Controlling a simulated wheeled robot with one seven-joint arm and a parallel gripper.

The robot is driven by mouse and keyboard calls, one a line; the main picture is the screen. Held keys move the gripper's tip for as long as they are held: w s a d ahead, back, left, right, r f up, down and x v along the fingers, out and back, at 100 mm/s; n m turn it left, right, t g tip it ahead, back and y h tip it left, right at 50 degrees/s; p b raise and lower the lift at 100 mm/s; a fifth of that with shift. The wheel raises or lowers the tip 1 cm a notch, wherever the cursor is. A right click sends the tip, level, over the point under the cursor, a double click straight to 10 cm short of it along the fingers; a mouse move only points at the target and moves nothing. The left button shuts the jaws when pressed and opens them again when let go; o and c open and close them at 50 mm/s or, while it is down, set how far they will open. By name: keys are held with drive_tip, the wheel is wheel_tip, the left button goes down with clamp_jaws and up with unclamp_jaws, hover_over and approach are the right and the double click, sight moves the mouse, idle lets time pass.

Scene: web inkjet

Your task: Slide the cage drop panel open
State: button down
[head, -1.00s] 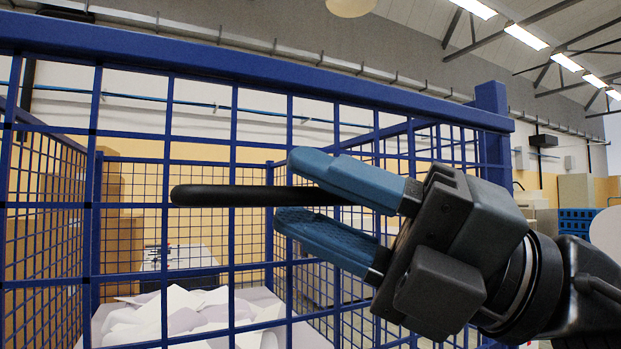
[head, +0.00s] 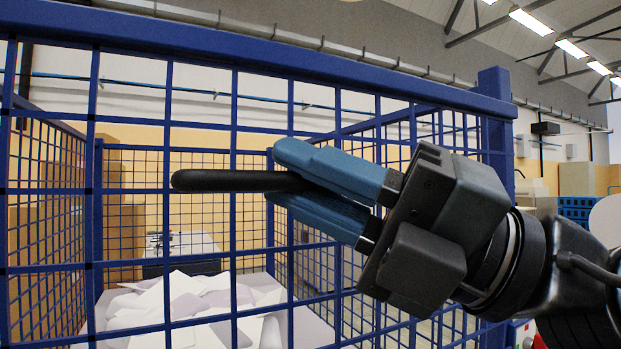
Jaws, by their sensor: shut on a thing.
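The blue wire-mesh drop panel (head: 130,29) of the cage fills the view in front of me, with its thick top rail running across. A black horizontal bar handle (head: 215,181) shows in front of the mesh. My gripper (head: 285,182) comes in from the right, and its two blue fingers are shut on the right part of the handle. The handle's right end is hidden between the fingers. A blue corner post (head: 494,140) stands at the right end of the panel.
White paper sheets (head: 180,295) lie heaped inside the cage. Mesh side walls (head: 45,190) enclose it. Behind stand a table (head: 185,250) and cardboard-coloured boxes. Blue crates (head: 578,208) are far right.

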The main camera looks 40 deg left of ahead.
drive_tip(key=shift+f, duration=0.1)
wheel_tip(320, 180, down, 42)
drive_tip(key=b, duration=2.5)
drive_tip(key=c, duration=1.2)
unclamp_jaws()
drive_tip(key=shift+o, duration=0.2)
drive_tip(key=v, duration=0.7)
drive_tip(key=shift+w+d, duration=0.2)
drive_tip(key=shift+d, duration=0.15)
